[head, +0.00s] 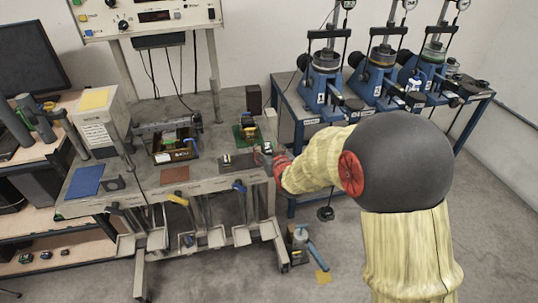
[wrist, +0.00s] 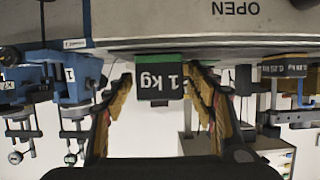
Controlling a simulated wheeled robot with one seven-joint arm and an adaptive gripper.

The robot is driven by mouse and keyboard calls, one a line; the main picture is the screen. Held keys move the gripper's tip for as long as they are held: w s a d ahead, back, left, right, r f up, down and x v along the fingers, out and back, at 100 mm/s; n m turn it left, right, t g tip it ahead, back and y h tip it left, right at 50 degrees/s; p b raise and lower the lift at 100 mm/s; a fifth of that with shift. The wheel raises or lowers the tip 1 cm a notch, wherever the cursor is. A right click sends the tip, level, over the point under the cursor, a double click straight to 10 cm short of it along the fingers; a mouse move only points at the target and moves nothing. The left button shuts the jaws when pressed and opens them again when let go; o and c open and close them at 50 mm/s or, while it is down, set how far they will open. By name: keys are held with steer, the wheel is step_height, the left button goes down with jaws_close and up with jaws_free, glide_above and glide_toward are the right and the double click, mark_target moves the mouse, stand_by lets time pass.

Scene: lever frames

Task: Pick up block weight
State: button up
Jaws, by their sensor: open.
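The wrist view is upside down. It shows a dark block weight (wrist: 160,82) marked "1 kg", with a green strip between it and the grey bench top (wrist: 220,38). My gripper (wrist: 160,108) is open, with one finger on each side of the block and visible gaps to it. Whether the fingers reach past its front face is unclear. In the head view my gripper (head: 264,153) is low over the right part of the bench (head: 205,172), just in front of a green pad (head: 240,128). I cannot make out the 1 kg block clearly there.
In the head view, a black tray (head: 172,150), a brown mat (head: 175,175) and a blue mat (head: 85,181) lie left. Blue machines (head: 322,85) stand on a table behind right.

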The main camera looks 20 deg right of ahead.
steer(key=c, duration=0.3)
steer(key=c, duration=1.1)
jaws_close()
steer(key=shift+w+r, duration=0.15)
steer(key=shift+r, duration=0.05)
